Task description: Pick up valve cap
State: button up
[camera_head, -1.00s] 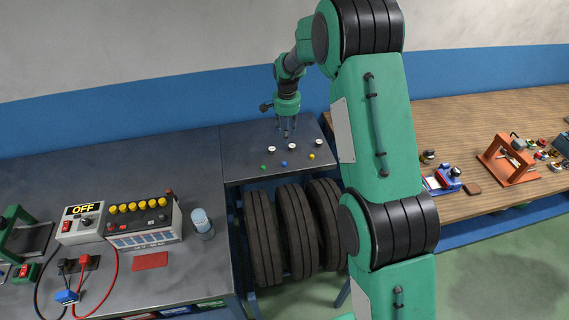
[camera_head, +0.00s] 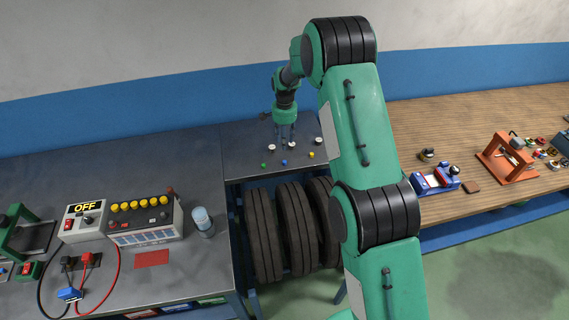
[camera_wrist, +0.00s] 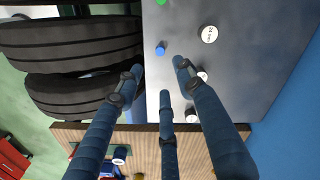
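Three small coloured caps lie in a row on the dark tabletop: a green cap (camera_head: 264,165), a blue cap (camera_head: 284,162) and a yellow cap (camera_head: 311,154). I cannot tell which one the task means. In the wrist view the blue cap (camera_wrist: 161,47) lies just beyond the fingertips, and the green cap (camera_wrist: 160,3) is cut by the top edge. I cannot make out the yellow cap there. My gripper (camera_head: 285,146) hangs over the tabletop, behind the coloured row in the head view. Its three fingers (camera_wrist: 160,76) are spread and hold nothing.
Three white round pieces (camera_head: 271,147) stand in a row behind the caps, close to the fingers. Large black tyres (camera_head: 264,235) stand below the tabletop. A wooden bench (camera_head: 455,115) adjoins on the right. A glass jar (camera_head: 203,222) and a battery box (camera_head: 146,219) stand on the left table.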

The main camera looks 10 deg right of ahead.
send_over(285, 161)
notch_tip(285, 161, down, 8)
jog(key=shift+s+a+r, duration=0.1)
jog(key=shift+a, duration=0.05)
dwell(0.5)
jog(key=shift+f, duration=2.6)
jog(key=c, duration=0.9)
